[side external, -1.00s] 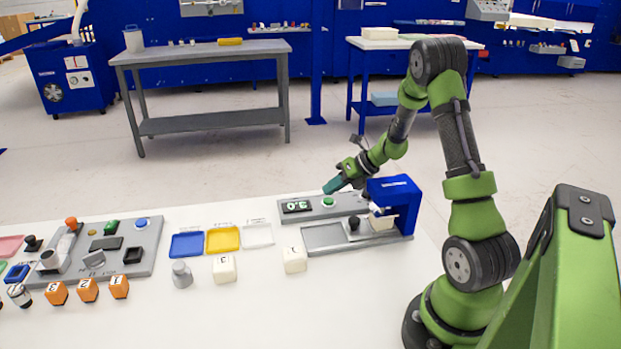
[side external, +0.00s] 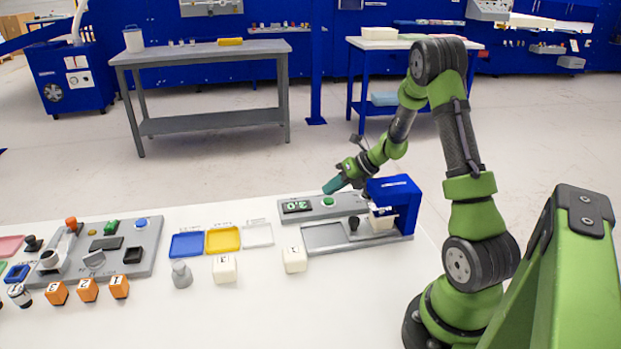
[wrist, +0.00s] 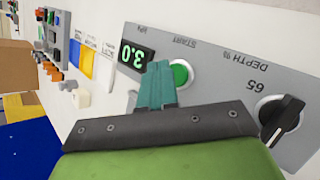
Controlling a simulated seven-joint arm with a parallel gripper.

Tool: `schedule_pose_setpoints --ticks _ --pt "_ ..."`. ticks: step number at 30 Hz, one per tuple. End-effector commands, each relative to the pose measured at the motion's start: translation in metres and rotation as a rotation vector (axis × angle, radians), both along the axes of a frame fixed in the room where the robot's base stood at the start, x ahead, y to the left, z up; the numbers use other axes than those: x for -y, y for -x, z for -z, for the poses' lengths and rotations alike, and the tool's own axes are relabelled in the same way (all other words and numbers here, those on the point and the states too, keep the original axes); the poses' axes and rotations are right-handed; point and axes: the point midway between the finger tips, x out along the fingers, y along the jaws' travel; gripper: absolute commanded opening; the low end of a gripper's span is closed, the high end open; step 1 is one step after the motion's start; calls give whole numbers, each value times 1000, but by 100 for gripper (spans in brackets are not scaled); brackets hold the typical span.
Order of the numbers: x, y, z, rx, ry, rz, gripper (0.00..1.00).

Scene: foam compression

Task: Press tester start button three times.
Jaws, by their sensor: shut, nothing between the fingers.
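The tester (side external: 403,192) is a grey panel with a blue press head at the right end of the table. Its green start button (side external: 328,201) sits on the panel beside a display (side external: 297,206) reading 3.0. My gripper (side external: 332,186) is shut and empty, its teal fingertips just above and behind the button in the side view. In the wrist view the gripper (wrist: 157,82) is next to the green button (wrist: 181,73), partly overlapping its edge. I cannot tell whether they touch. A white foam block (side external: 382,221) sits under the press head.
A black knob (wrist: 281,118) marked 65 stands on the panel near the gripper. Blue, yellow and white trays (side external: 222,240), white cubes (side external: 224,268) and a grey weight (side external: 181,274) lie to the left. A grey board (side external: 105,247) with several parts is farther left.

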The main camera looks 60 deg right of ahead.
Motion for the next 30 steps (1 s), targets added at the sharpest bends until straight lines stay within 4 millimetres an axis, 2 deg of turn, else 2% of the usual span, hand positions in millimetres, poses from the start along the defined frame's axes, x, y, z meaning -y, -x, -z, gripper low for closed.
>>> schedule_pose_setpoints --ticks 9,30 --pt "0 0 9 -1 -1 0 0" --pt "0 0 12 0 -1 1 0"
